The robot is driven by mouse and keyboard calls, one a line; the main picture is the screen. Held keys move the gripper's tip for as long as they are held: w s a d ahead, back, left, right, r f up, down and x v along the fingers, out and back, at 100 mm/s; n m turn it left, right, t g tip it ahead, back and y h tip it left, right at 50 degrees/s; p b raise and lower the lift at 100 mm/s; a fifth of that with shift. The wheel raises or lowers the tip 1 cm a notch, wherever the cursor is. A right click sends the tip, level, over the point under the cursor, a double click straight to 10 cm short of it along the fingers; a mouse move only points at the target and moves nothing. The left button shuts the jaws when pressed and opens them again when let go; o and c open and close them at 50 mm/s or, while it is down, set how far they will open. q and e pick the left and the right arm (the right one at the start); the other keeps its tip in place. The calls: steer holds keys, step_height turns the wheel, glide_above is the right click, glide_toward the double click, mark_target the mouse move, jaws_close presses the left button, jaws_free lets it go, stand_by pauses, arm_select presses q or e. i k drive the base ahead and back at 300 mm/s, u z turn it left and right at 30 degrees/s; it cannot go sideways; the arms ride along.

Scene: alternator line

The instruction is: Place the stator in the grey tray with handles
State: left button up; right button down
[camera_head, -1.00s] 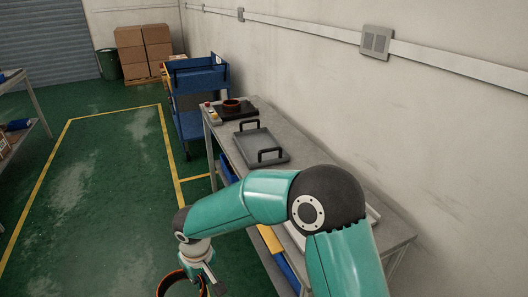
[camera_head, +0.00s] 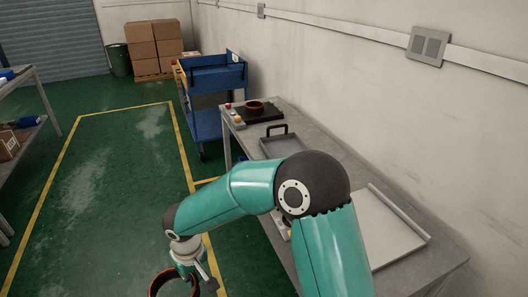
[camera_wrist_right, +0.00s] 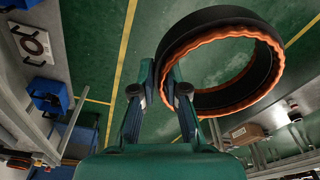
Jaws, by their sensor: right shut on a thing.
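The stator, a dark ring with an orange-copper inner edge, is held low over the green floor in the head view (camera_head: 153,288) and fills the upper right of the right wrist view (camera_wrist_right: 215,22). My right gripper (camera_head: 192,279) is shut on one side of the ring's wall; its two fingers also show in the right wrist view (camera_wrist_right: 170,92). The grey tray with handles (camera_head: 287,149) lies on the workbench, beyond my right arm, which hides its near part. One black handle shows at its far end. My left gripper is not in view.
The grey workbench (camera_head: 355,153) runs along the right wall. At its far end a second ring (camera_head: 255,107) sits on a dark plate near buttons. A pale tray (camera_head: 392,235) lies at the near end. A blue cart (camera_head: 209,100) stands behind the bench.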

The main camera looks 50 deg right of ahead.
mark_target(283, 147)
steer(key=z, duration=0.05)
steer(key=i, duration=1.75)
steer(key=z, duration=0.8)
steer(key=i, duration=0.65)
steer(key=z, duration=0.8)
steer(key=i, duration=0.65)
steer(key=z, duration=0.35)
steer(key=k, duration=0.75)
steer(key=z, duration=0.2)
steer(key=i, duration=0.65)
steer(key=z, duration=0.05)
